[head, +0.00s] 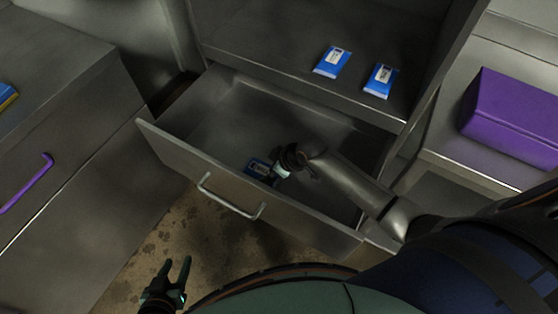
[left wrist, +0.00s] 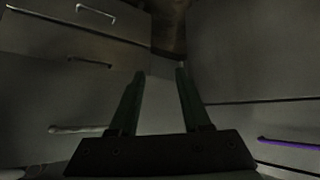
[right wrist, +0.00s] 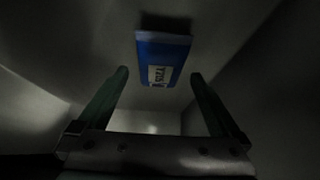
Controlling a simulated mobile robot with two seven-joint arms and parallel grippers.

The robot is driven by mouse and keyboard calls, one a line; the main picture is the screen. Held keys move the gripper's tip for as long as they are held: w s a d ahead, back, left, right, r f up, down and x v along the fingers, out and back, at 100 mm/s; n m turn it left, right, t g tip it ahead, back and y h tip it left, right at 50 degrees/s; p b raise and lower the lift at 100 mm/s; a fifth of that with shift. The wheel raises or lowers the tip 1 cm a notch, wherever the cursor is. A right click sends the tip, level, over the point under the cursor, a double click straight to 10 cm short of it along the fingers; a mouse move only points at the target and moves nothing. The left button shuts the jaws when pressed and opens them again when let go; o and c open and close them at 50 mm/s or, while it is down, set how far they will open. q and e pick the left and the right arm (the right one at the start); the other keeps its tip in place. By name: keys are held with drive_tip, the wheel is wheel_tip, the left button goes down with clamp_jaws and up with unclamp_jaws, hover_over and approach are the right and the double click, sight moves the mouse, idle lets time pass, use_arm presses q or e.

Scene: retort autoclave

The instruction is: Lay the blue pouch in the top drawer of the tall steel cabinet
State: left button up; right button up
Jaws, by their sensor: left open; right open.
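A blue pouch (head: 257,167) with a white label lies inside the pulled-out top drawer (head: 168,158) of the steel cabinet, close behind its front panel. My right gripper (head: 280,172) reaches down into the drawer beside the pouch and partly hides it. In the right wrist view the pouch (right wrist: 163,50) lies just beyond the open fingertips, and the fingers do not close on it. My left gripper (head: 178,267) is open and empty, low in front of the drawer; its spread fingers also show in the left wrist view (left wrist: 160,75).
Two more blue pouches (head: 332,61) (head: 380,80) lie on the surface above the drawer. A purple box (head: 512,115) stands on the right-hand counter. A cabinet with a purple handle (head: 28,183) stands at left. The drawer's back left is bare.

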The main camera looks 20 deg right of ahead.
use_arm(q)
drive_tip(key=shift+s+a+r+p, duration=0.45)
drive_tip(key=shift+a+r+p, duration=0.3)
drive_tip(key=shift+p, duration=0.35)
use_arm(e)
drive_tip(key=v, duration=1)
drive_tip(key=shift+r, duration=0.1)
